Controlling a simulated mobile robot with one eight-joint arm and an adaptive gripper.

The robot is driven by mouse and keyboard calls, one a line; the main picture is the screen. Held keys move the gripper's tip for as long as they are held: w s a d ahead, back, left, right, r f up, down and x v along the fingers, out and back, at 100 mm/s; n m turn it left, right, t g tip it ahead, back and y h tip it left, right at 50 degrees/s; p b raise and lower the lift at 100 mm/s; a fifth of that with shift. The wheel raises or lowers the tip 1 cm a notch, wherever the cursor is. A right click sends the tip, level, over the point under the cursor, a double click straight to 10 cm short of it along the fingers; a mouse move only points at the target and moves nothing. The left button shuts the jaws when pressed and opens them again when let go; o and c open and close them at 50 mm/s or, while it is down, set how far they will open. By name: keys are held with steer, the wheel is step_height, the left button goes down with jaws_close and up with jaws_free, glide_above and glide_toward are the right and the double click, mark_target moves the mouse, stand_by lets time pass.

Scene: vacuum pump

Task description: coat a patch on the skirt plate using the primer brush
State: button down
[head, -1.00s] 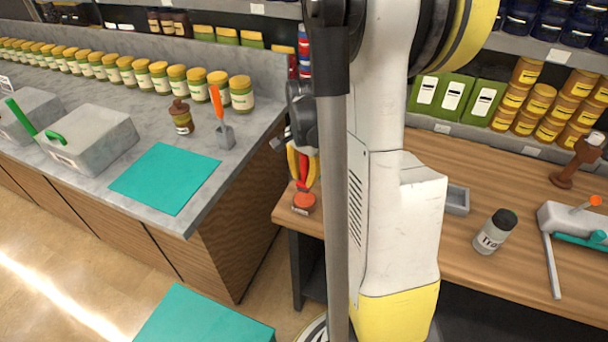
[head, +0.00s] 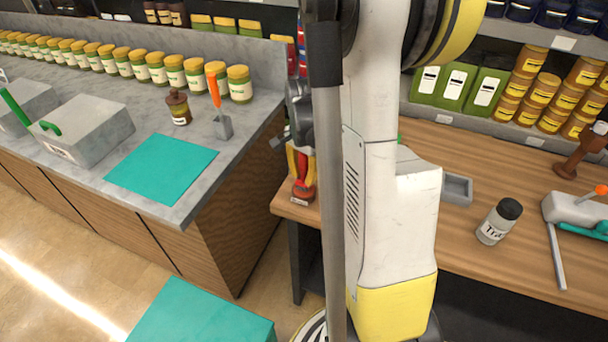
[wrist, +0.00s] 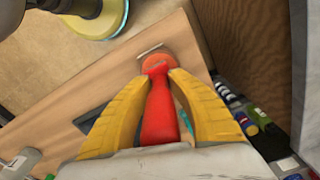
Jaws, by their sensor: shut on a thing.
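The primer brush (wrist: 160,115) has a red handle and an orange-red head, seen in the wrist view. My gripper (wrist: 160,82) has its yellow fingers shut on the handle. The brush head (wrist: 155,60) points away from the palm, over the wooden bench. In the head view the brush (head: 304,184) shows near the left front corner of this bench; my column and arm hide much of the gripper. I cannot tell whether the brush head touches the bench. No surface in view can be surely told as the skirt plate.
The wooden bench (head: 480,215) carries a grey tray (head: 457,188), a labelled jar (head: 499,222) and a grey device with a teal part (head: 575,210). The left counter holds a teal sheet (head: 162,168), a brown bottle (head: 178,108) and an orange-handled tool (head: 215,100). Another teal surface (head: 200,315) is below.

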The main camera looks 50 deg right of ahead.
mark_target(304, 159)
steer(key=shift+f+b, duration=0.5)
steer(key=shift+b, duration=0.1)
stand_by(1.5)
steer(key=shift+r+p, duration=2.5)
steer(key=shift+r, duration=1)
